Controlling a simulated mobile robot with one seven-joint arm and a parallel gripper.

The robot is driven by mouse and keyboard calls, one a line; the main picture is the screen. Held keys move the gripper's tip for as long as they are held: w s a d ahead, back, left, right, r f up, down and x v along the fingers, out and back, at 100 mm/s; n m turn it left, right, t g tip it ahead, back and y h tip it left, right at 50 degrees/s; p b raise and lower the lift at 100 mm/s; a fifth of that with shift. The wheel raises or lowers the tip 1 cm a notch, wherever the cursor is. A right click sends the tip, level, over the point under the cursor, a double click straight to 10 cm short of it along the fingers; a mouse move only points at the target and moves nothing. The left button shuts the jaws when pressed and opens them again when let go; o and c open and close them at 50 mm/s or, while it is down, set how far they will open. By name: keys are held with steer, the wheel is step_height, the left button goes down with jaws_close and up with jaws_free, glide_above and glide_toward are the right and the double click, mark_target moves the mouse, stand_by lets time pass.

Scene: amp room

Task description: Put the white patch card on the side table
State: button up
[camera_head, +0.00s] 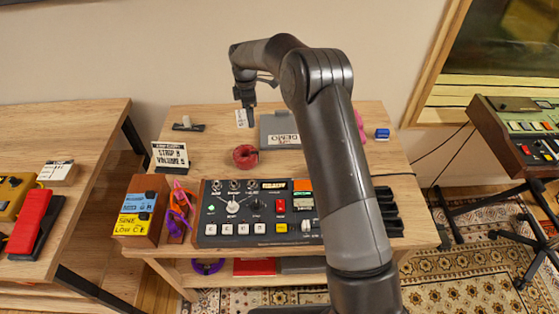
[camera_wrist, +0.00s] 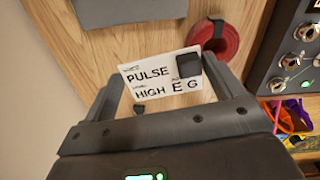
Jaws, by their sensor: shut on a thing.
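The white patch card (camera_wrist: 158,78) reads "PULSE HIGH E G" in the wrist view. My gripper (camera_wrist: 166,88) is shut on it, and one dark fingertip covers part of its right side. In the head view the small white card (camera_head: 241,118) shows just below my gripper (camera_head: 246,100), over the back of the middle wooden table (camera_head: 205,115). I cannot tell whether the card touches the tabletop. Another wooden table (camera_head: 75,118) stands at the left. Neither table is marked as the side table.
A red round object (camera_head: 245,156), a grey DEMO case (camera_head: 280,131), a STRIP/VOLUME sign (camera_head: 170,156) and a control box (camera_head: 255,215) stand on the middle table. A yellow pedal (camera_head: 12,190) and a red one (camera_head: 30,220) are on the left table, whose back is clear.

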steer(key=w+d+m, duration=0.2)
steer(key=d, duration=0.1)
glide_above(231, 136)
step_height(231, 136, down, 8)
steer(key=shift+s+r, duration=0.1)
steer(key=shift+f, duration=2.1)
steer(key=o, duration=0.8)
steer(key=shift+f, duration=0.15)
steer(key=shift+c, duration=0.2)
step_height(231, 136, up, 13)
steer(key=shift+f, duration=0.2)
